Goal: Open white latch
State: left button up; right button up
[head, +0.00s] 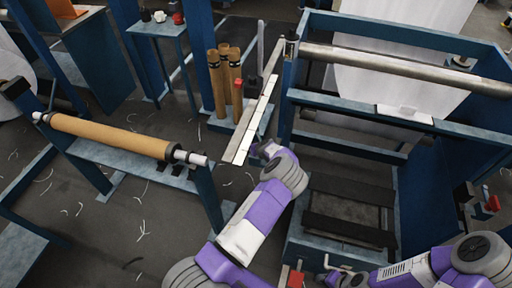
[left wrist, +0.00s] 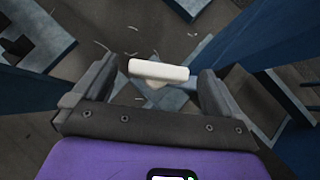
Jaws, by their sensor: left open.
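A white latch (left wrist: 158,72), a short rounded bar on a small stem, shows in the left wrist view between the two dark fingertips of my left gripper (left wrist: 158,85). The fingers are apart, with gaps at both ends of the bar, and do not appear to grip it. In the head view my left gripper (head: 264,150) is at the near end of a long pale beam (head: 250,122); the latch cannot be made out there. My right arm comes in at the lower right; its gripper (head: 336,278) is small and partly hidden at the bottom edge.
A blue machine frame (head: 292,100) with a metal roller (head: 400,66) stands at the right. A brown roll (head: 110,136) rests on a blue stand at the left. Brown tubes (head: 224,82) stand behind the beam. Grey floor with pale scraps lies between.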

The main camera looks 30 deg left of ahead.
pick_arm(q)
jog(key=shift+x, duration=1.3)
jog(key=shift+b, duration=0.4)
jog(key=c, duration=1.4)
